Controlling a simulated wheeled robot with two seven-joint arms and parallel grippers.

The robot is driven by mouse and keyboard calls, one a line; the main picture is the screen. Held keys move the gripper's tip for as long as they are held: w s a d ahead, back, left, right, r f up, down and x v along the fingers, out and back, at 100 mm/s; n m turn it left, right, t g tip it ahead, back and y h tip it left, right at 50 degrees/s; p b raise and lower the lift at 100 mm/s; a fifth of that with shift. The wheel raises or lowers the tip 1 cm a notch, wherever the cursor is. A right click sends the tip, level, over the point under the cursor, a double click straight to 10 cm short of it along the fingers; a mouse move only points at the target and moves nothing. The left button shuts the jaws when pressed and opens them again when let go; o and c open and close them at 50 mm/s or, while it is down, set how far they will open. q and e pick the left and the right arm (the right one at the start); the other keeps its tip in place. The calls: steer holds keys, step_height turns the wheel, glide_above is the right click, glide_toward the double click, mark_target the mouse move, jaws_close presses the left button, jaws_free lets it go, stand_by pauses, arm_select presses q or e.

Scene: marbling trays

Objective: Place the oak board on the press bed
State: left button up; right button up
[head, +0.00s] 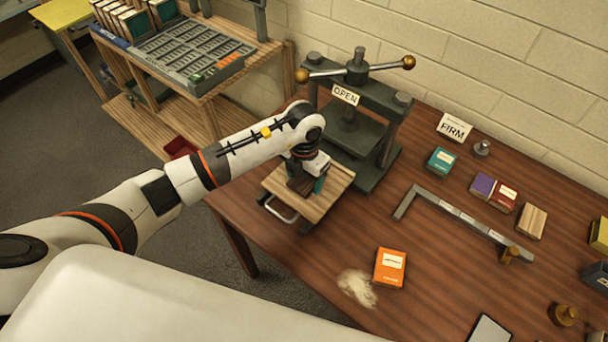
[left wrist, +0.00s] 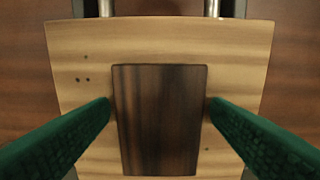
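A light wood board (head: 331,183), which looks like the oak board, lies level in front of the press (head: 352,130). In the left wrist view the board (left wrist: 80,45) carries a dark wooden block (left wrist: 160,120) on top, like a grip. My left gripper (head: 305,186) points down over the board. Its green fingers (left wrist: 160,108) meet the block on both sides with no clear gap. The press bed is mostly hidden under and behind the board; I cannot tell whether the board rests on it. My right gripper is not in view.
A metal handle (head: 279,208) sticks out below the board near the table edge. A metal angle bar (head: 460,217), an orange box (head: 390,267), a pale powder patch (head: 357,288) and small boxes lie to the right. A sign on the press reads OPEN (head: 345,94); another reads FIRM (head: 454,127).

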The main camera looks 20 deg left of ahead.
mark_target(304, 180)
arm_select(q)
steer(key=shift+o, duration=0.3)
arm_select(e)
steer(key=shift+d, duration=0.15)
arm_select(q)
steer(key=shift+r, duration=0.35)
step_height(304, 180, up, 12)
steer(key=b, duration=0.3)
steer(key=shift+f+b, duration=0.15)
steer(key=shift+b, duration=0.15)
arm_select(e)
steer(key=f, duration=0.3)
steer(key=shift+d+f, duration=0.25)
arm_select(q)
steer(key=shift+d, duration=0.1)
